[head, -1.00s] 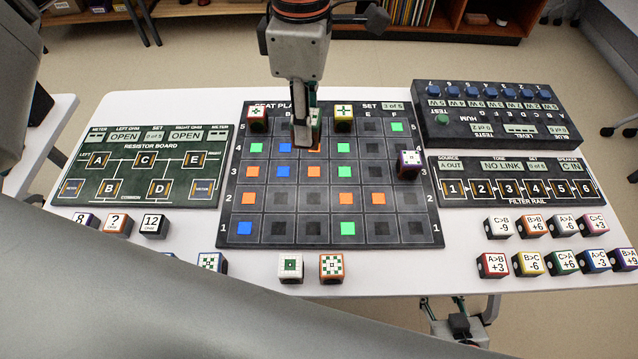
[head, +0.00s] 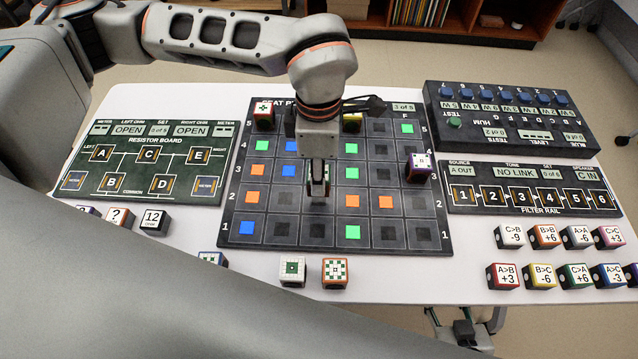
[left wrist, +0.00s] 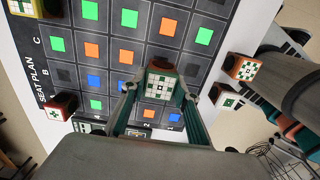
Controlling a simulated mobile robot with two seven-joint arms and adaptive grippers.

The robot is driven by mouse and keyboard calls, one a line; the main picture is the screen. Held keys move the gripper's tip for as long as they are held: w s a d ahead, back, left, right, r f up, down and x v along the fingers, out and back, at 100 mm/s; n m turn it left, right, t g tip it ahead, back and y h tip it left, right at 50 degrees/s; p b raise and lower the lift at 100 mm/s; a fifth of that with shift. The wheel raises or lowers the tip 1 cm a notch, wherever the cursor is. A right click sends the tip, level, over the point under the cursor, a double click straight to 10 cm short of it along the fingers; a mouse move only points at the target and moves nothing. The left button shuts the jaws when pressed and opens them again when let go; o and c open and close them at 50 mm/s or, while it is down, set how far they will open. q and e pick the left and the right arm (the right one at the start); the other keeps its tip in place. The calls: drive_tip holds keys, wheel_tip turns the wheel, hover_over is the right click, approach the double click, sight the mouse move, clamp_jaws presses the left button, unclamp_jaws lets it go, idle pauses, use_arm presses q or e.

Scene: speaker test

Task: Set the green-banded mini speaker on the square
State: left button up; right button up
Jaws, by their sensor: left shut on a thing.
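The green-banded mini speaker (head: 319,186) is a small cube with a white, green-patterned top. In the left wrist view the cube (left wrist: 162,86) sits between both fingers. My left gripper (head: 319,176) is shut on it, over column C of the seat plan board (head: 320,243), around rows 3 and 2. The fingers and wrist hide part of the cube and the squares behind it. I cannot tell whether it touches the board. Squares on the board are dark, green, blue or orange. My right gripper (head: 463,312) shows below the table's front edge, fingers apart and empty.
Other patterned cubes stand on the board: a red one (head: 264,116), a yellow one (head: 352,122) and a purple one (head: 417,167). A white-topped cube (head: 292,272) and an orange one (head: 334,272) stand in front. Resistor board (head: 130,195) lies left, filter rail (head: 530,208) right.

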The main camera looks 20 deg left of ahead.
use_arm(q)
drive_tip(key=shift+f, duration=2.25)
drive_tip(key=shift+f, duration=0.1)
drive_tip(key=o, duration=1.2)
drive_tip(key=shift+c, duration=0.2)
wheel_tip(320, 180, up, 12)
drive_tip(key=shift+r, duration=0.15)
